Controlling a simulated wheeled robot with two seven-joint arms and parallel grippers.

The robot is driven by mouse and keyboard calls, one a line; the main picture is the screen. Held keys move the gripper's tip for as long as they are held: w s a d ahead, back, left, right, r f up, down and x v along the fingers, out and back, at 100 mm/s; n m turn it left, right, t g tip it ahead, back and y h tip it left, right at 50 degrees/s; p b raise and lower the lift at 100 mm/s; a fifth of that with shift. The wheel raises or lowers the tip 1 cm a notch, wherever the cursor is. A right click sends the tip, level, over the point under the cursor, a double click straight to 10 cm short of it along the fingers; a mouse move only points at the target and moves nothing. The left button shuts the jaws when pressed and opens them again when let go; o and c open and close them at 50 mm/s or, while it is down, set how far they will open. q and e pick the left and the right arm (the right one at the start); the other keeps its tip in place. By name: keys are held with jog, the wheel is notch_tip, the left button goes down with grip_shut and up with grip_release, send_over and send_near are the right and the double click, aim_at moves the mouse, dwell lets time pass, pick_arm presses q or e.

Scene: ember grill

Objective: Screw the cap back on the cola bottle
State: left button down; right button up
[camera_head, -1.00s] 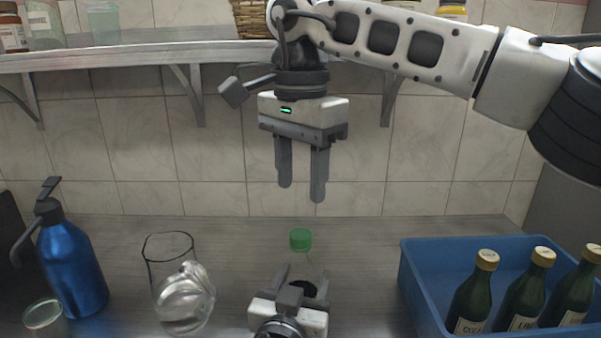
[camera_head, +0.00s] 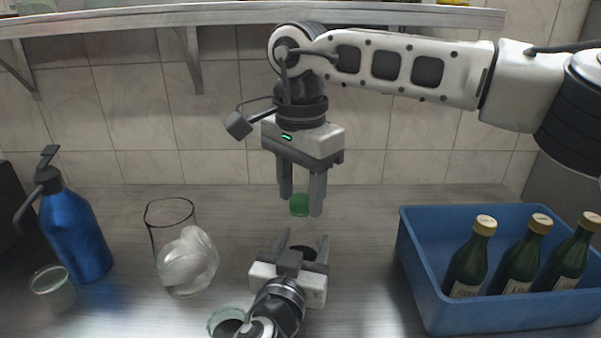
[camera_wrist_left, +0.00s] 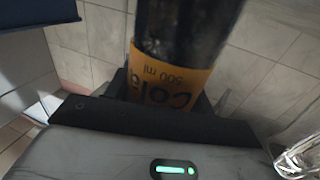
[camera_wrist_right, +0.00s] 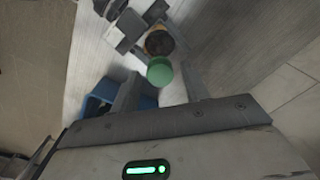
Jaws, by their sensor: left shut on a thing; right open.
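The cola bottle stands in my left gripper (camera_head: 302,246), which is shut on it. The left wrist view shows its dark body and orange label (camera_wrist_left: 170,85) up close. In the head view its neck looks clear, and the gripper hides much of the body. The green cap (camera_head: 300,205) sits at the top of the neck; whether it is threaded cannot be told. My right gripper (camera_head: 301,207) is open, pointing down, with its fingertips on either side of the cap. The right wrist view shows the cap (camera_wrist_right: 160,71) between the fingers, without clear contact.
A blue crate (camera_head: 420,285) with several dark green bottles stands at the right. A glass vessel (camera_head: 165,215), a blue pump bottle (camera_head: 75,235) and a small glass (camera_head: 53,290) stand at the left. Another glass (camera_head: 222,318) is at the front. A shelf (camera_head: 230,18) runs above.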

jog(key=shift+c, duration=0.4)
grip_shut()
jog(key=m, duration=2.1)
jog(key=shift+f, duration=0.1)
jog(key=shift+o, duration=0.7)
grip_release()
